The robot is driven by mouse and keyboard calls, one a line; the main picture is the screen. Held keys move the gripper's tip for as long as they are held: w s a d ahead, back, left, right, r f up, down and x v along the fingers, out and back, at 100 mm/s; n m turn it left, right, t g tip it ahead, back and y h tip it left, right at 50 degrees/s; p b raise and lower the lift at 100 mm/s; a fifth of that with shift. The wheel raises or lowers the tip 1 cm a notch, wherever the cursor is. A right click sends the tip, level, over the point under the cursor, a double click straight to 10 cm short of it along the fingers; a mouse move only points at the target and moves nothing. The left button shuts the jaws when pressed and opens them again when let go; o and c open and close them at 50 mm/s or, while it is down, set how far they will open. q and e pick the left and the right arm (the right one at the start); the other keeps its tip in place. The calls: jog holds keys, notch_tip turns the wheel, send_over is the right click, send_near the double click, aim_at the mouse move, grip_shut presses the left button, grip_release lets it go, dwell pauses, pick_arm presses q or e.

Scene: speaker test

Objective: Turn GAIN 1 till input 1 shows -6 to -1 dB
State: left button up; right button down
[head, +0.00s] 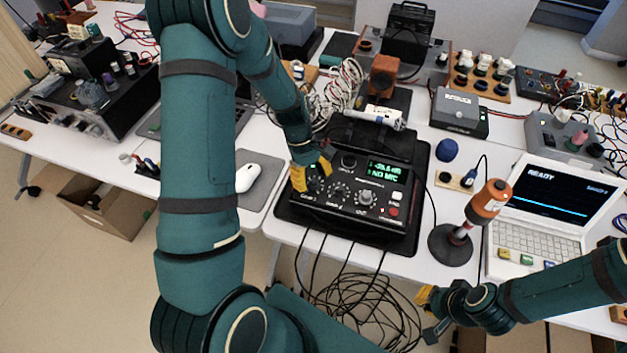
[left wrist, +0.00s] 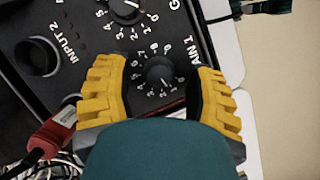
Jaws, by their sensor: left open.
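The black audio unit (head: 350,215) sits on the table in front of me. Its small screen (head: 385,171) shows green text, a dB value that looks like -35.6, with a line below it that I cannot read surely. In the left wrist view the GAIN 1 knob (left wrist: 158,76), black with a numbered scale, lies between the yellow fingers of my open left gripper (left wrist: 160,95). The fingers stand on either side of the knob, with gaps showing. My right gripper (head: 430,313) is open and empty, low beyond the table's front edge.
A second gain knob (left wrist: 125,8), the INPUT 2 socket (left wrist: 38,57) and a red plug (left wrist: 50,135) are close by. An orange-topped stand (head: 452,243) and a laptop (head: 550,215) stand to the right. A mouse (head: 248,177) lies left. Black cables hang below the table.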

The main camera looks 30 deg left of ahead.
pick_arm(q)
jog(key=shift+d+f, duration=0.1)
jog(key=shift+f, duration=0.2)
jog(key=shift+c, duration=0.4)
grip_shut()
